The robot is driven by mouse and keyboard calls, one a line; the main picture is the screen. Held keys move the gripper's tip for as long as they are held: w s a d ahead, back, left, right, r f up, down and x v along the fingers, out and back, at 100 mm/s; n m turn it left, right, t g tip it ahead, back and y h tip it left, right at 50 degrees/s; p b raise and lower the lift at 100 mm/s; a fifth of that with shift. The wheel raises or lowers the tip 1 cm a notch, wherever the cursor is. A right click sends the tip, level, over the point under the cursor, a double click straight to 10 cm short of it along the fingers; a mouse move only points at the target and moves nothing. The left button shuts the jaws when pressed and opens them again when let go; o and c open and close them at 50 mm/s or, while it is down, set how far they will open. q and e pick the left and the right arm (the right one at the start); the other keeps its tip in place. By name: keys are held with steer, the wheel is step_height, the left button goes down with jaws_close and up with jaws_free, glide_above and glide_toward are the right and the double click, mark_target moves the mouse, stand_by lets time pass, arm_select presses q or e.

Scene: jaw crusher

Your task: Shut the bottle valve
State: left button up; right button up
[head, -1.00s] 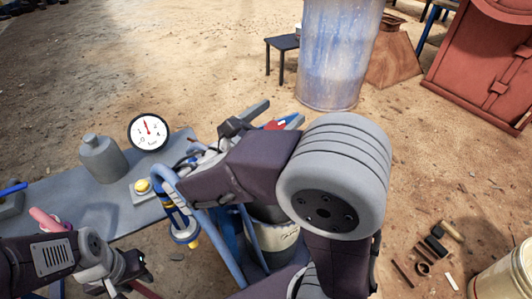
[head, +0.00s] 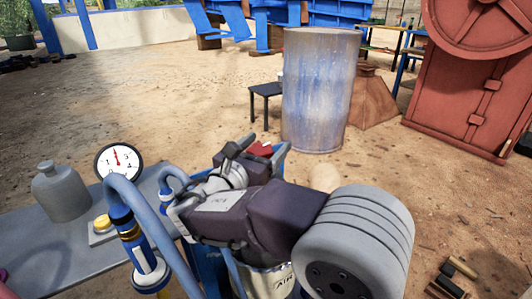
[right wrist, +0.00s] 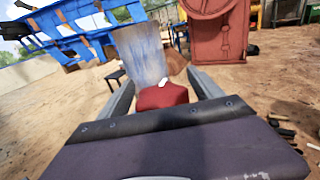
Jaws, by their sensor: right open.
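A cream bottle (head: 272,281) marked AIR stands low in the head view, mostly hidden behind my right arm. A red part (head: 261,149), which looks like the valve handle, shows just beyond my right gripper (head: 251,151). The right wrist view shows this red part (right wrist: 162,97) with a small white mark, between the two spread fingers of my right gripper (right wrist: 160,80). The jaws are open; I cannot tell whether they touch it. The valve stem is hidden.
A grey table (head: 75,245) at left holds a grey jug (head: 60,193), a dial gauge (head: 118,161) and a yellow button (head: 101,222). Blue hoses (head: 150,222) rise close to my right arm. A metal drum (head: 318,92) and red machine (head: 470,85) stand beyond; sandy ground lies between.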

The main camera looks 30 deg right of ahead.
steer(key=shift+d, duration=0.15)
steer(key=c, duration=1.4)
steer(key=shift+o, duration=0.2)
steer(key=shift+r+g+p, duration=0.2)
steer(key=shift+g+p, duration=0.1)
steer(key=shift+p, duration=0.25)
steer(key=m+g+p, duration=0.3)
steer(key=g+p, duration=0.1)
steer(key=p, duration=0.2)
steer(key=s+m+g+h+p, duration=0.1)
steer(key=m+g+p, duration=0.2)
steer(key=g+p, duration=0.2)
steer(key=s+m+g+h+p, duration=0.1)
steer(key=m+g+p, duration=0.2)
steer(key=p, duration=0.5)
steer(key=shift+d+r+g, duration=0.15)
steer(key=shift+g, duration=0.65)
steer(key=shift+s+f+m+g+p, duration=0.1)
steer(key=shift+f+m+g+p, duration=0.05)
steer(key=shift+m+g+p, duration=0.5)
steer(key=shift+s+f+m+g+p, duration=0.15)
steer(key=shift+m+g+p, duration=0.2)
steer(key=shift+g+p, duration=0.35)
steer(key=o, duration=1.4)
steer(key=shift+c, duration=0.2)
